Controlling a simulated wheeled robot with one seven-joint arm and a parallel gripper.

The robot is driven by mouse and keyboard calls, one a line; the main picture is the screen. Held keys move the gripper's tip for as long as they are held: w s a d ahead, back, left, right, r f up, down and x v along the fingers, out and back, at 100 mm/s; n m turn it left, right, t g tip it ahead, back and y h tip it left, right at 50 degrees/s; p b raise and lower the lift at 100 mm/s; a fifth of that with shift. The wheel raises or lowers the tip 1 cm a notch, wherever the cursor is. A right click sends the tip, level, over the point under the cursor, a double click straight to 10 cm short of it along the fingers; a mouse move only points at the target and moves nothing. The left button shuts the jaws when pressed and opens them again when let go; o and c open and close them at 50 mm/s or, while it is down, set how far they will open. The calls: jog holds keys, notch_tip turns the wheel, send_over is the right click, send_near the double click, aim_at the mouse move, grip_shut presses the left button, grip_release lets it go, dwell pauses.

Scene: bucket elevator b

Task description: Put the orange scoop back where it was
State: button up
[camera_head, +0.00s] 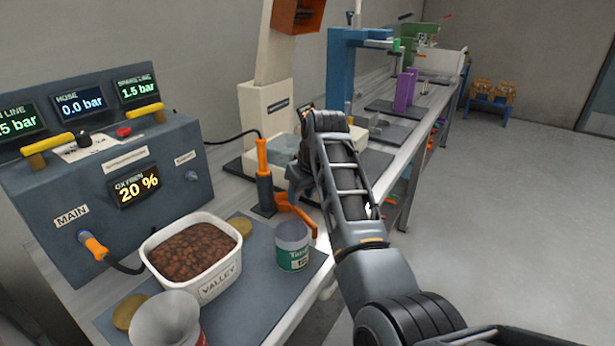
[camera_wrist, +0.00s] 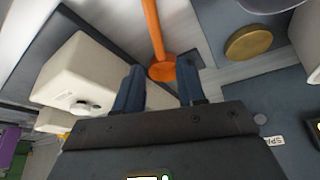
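The orange scoop (camera_head: 297,212) is partly visible in the head view, low beside the bench edge and just right of the black stand with the orange handle. In the wrist view an orange rod with a rounded end (camera_wrist: 162,70) reaches down from the top edge, and I take it for the scoop. My gripper (camera_wrist: 160,66) has its two dark blue fingers apart, one on each side of that rounded end, with gaps showing. I cannot tell how far the end is from the fingertips.
A black stand with an orange handle (camera_head: 264,178) is close by. A gauge panel (camera_head: 100,185) stands left. The floor at right is clear.

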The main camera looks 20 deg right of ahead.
jog(key=v, duration=0.7)
jog(key=shift+s+r, duration=0.2)
jog(key=shift+r, duration=0.15)
